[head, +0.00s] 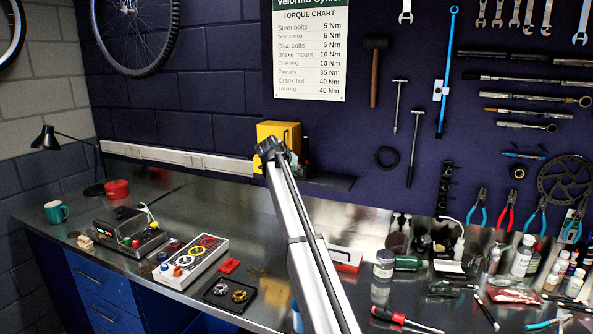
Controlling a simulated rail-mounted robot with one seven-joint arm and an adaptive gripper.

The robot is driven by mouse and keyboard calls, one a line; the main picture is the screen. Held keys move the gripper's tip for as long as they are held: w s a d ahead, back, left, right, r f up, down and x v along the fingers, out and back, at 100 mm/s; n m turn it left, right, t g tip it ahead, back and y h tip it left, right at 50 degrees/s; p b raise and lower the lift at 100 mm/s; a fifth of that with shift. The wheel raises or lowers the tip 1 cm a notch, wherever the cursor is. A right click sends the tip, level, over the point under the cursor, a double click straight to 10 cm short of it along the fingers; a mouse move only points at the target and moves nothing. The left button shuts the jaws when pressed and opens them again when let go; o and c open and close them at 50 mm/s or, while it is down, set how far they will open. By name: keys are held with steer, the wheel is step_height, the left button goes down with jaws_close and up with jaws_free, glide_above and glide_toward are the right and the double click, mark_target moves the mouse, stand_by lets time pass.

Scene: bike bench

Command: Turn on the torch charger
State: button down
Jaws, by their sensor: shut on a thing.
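A black and grey device (130,231) with a small red display stands at the left of the bench, with yellow and green bits on its right side; it may be the torch charger, but I cannot tell for sure. I cannot make out a switch on it or whether it is on. My gripper is not recognisable in the head view. A long silver bar (303,240) with a black end (270,149) rises through the middle and hides part of the bench.
A light box (190,262) with red, yellow and white rings stands right of the device. A teal mug (57,212), lamp (47,138) and red tub (116,189) are at the left. A yellow box (280,134) is by the wall. Bottles and tools crowd the right.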

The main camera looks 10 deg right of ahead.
steer(key=shift+w+d+r+g+y+p, duration=0.1)
steer(key=shift+r+g+y+p, duration=0.2)
steer(key=shift+g, duration=0.25)
steer(key=shift+w+r+g+y+p, duration=0.1)
steer(key=shift+r+g+y+p, duration=0.1)
steer(key=shift+g+y, duration=0.3)
steer(key=shift+f+g, duration=0.1)
steer(key=shift+g, duration=0.15)
steer(key=c, duration=1.3)
jaws_free()
steer(key=shift+o, duration=0.2)
steer(key=v, duration=1.2)
